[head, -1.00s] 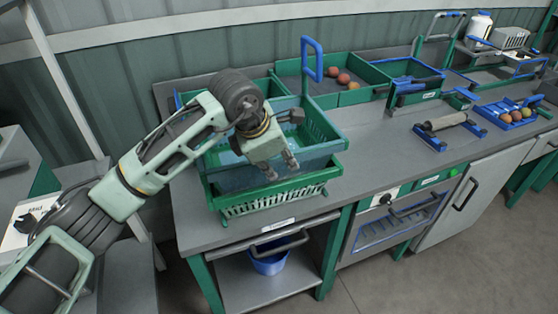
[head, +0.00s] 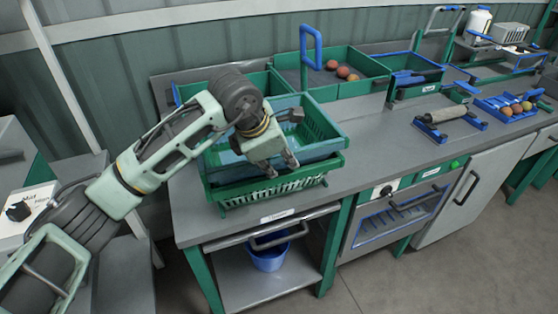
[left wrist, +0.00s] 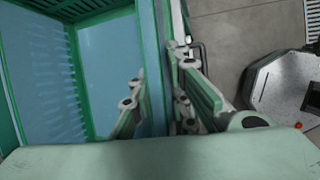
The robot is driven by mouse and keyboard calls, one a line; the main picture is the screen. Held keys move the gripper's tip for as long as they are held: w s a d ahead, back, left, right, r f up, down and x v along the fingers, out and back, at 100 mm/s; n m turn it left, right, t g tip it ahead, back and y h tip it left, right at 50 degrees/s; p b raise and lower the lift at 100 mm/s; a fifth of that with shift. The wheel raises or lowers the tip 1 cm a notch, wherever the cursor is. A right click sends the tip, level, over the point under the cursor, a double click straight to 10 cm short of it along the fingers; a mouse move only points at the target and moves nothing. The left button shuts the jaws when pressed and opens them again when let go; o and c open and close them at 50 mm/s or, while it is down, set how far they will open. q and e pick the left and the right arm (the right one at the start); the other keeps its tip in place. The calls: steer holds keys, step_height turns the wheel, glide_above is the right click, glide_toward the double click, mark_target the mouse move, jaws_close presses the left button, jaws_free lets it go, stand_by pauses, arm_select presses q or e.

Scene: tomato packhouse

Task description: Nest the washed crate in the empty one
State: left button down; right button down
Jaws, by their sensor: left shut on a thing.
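The washed crate, blue-green with a green rim (head: 322,125), sits within the outline of a green slatted crate (head: 300,183) on the counter. Its lower part is hidden behind the lower crate's front wall. Whether it rests on the bottom cannot be seen. My left gripper (head: 281,168) is shut on the upper crate's near wall. In the left wrist view, the fingers (left wrist: 165,98) stand on either side of that wall (left wrist: 149,60), with the blue inside to the left. My right gripper is not in view.
Green bins with red tomatoes (head: 343,72) stand behind, beside an upright blue handle (head: 312,45). A roller tool (head: 450,117) and a blue tray of tomatoes (head: 508,109) lie to the right. The counter is bare between the crates and the roller. A blue bucket (head: 268,258) is below.

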arm_select(q)
steer(key=shift+a+f, duration=0.3)
steer(key=shift+f, duration=0.4)
steer(key=c, duration=1.8)
jaws_free()
steer(key=shift+c, duration=0.2)
steer(key=shift+o, duration=1)
steer(key=shift+w+f, duration=0.1)
steer(key=shift+w, duration=0.05)
steer(key=shift+o, duration=0.3)
steer(key=shift+w+f, duration=0.1)
steer(key=shift+w, duration=0.2)
steer(key=shift+s+r, duration=0.1)
steer(key=shift+r, duration=0.15)
steer(key=shift+d, duration=0.1)
steer(key=c, duration=0.3)
